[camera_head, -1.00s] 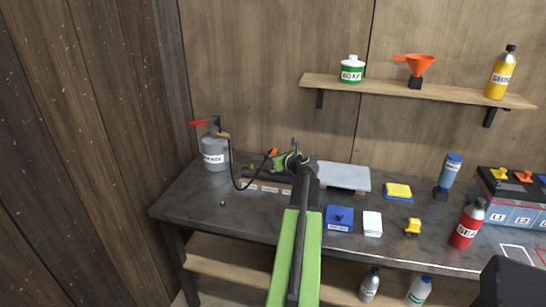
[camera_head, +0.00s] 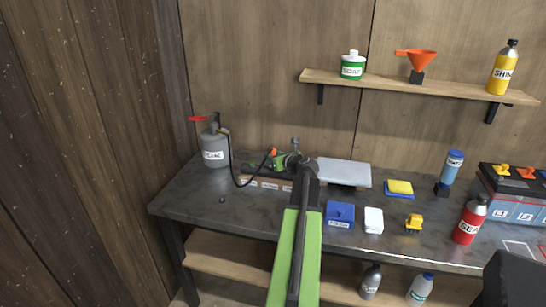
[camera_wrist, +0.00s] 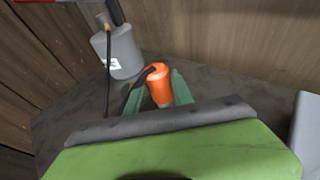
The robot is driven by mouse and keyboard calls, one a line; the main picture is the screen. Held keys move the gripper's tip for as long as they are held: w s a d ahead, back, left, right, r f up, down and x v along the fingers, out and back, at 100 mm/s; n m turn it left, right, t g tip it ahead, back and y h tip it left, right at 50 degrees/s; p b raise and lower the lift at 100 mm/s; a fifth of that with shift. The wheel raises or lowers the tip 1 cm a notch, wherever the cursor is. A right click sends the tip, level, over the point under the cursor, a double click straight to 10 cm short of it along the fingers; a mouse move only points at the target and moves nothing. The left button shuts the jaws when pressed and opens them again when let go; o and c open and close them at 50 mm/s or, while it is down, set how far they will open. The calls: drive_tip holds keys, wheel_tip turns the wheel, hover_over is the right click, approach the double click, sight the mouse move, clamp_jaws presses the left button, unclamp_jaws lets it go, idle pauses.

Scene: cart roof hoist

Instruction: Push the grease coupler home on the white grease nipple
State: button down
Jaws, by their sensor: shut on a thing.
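The orange grease coupler (camera_wrist: 159,86) sits between the green fingers of my gripper (camera_wrist: 158,97) in the wrist view, with a black hose leaving its upper end. In the head view the coupler (camera_head: 273,152) is a small orange spot at the left end of my gripper (camera_head: 278,160), above the back of the bench. My gripper is shut on it. The hose (camera_head: 232,165) loops back to a grey grease can (camera_head: 214,150) with a red handle. The white grease nipple cannot be made out in either view. Whether the coupler touches anything below is hidden.
A wooden strip with white labels (camera_head: 268,184) lies below my gripper. A grey-white slab (camera_head: 344,173) stands to its right. A blue box (camera_head: 340,214), a white block (camera_head: 373,220) and a red bottle (camera_head: 469,221) are on the bench (camera_head: 190,205). Its front left is mostly clear.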

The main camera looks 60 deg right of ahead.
drive_tip(key=shift+f+b, duration=0.4)
drive_tip(key=shift+f, duration=0.15)
drive_tip(key=c, duration=1)
unclamp_jaws()
drive_tip(key=shift+r, duration=0.1)
drive_tip(key=shift+c, duration=0.2)
drive_tip(key=shift+a, duration=0.1)
